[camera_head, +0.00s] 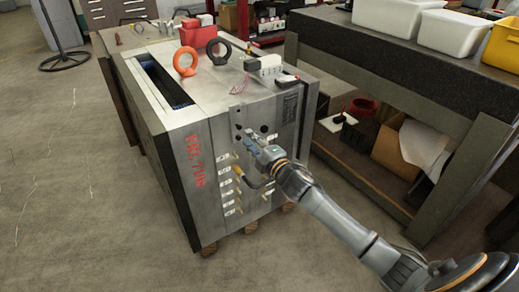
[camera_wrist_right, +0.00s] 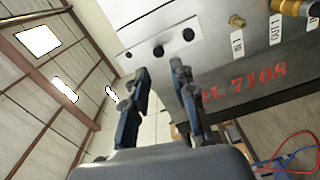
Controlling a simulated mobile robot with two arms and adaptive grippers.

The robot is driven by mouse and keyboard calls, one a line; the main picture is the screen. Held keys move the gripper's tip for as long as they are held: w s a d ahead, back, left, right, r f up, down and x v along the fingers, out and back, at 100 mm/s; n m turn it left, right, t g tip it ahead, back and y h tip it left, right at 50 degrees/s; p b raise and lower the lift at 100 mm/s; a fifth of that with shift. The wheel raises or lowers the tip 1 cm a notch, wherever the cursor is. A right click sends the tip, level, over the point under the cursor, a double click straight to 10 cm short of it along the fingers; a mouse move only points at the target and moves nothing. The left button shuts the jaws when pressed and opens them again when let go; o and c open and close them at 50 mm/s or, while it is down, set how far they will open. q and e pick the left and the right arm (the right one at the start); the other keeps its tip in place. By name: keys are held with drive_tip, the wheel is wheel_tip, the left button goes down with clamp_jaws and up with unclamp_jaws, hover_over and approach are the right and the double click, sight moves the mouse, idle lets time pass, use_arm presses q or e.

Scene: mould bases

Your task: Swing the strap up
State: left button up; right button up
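The mould base (camera_head: 208,102) is a large grey steel block with red lettering on its side face. A pale metal plate with several dark holes (camera_wrist_right: 165,45), which may be the strap, lies against this face in the right wrist view. I cannot tell whether it is fixed or loose. My right gripper (camera_head: 250,142) is at the upper part of the face in the head view. In the wrist view its two fingers (camera_wrist_right: 160,72) are apart, with the tips just short of the plate's edge and nothing clearly between them. My left gripper is not in view.
Brass fittings (camera_wrist_right: 237,22) with labels are on the face near my right gripper. A workbench (camera_head: 405,60) stands close on the right.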

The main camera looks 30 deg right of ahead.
drive_tip(key=shift+s+d, duration=0.2)
drive_tip(key=shift+s, duration=2.5)
